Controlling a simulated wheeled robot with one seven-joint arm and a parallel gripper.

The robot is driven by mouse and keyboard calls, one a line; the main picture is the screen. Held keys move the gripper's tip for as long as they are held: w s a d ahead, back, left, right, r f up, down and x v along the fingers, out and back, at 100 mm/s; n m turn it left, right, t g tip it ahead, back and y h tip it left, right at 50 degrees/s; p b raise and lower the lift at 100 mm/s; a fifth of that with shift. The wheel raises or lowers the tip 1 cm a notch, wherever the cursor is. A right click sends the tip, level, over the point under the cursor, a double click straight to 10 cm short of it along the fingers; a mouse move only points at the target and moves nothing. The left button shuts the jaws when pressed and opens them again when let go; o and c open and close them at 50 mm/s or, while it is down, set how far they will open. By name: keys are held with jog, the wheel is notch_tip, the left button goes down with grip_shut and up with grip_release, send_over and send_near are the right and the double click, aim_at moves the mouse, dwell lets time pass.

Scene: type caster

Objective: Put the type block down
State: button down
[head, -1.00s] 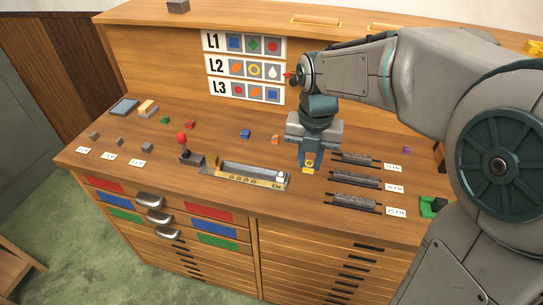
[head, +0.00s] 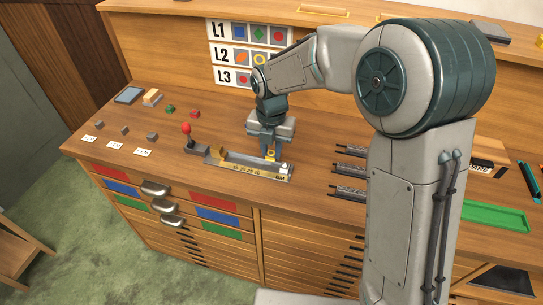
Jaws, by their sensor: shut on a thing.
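My gripper (head: 270,154) points down at the right part of the composing stick (head: 222,163), a grey and brass tray with number marks. It is shut on a small yellow type block (head: 271,152) between its fingertips. The block is at or just above the tray; I cannot tell whether it touches the bottom. A small white piece (head: 284,168) sits at the tray's right end, close to the gripper.
A red-knobbed lever (head: 187,133) stands at the tray's left. Dark racks (head: 350,170) lie to the right, partly hidden by my arm. A green tray (head: 495,216) is at far right.

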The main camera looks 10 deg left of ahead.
aim_at(271, 153)
jog(key=shift+f, duration=1.75)
jog(key=shift+f, duration=0.15)
jog(key=c, duration=1.5)
grip_release()
notch_tip(271, 153, up, 12)
jog(key=shift+r, duration=0.2)
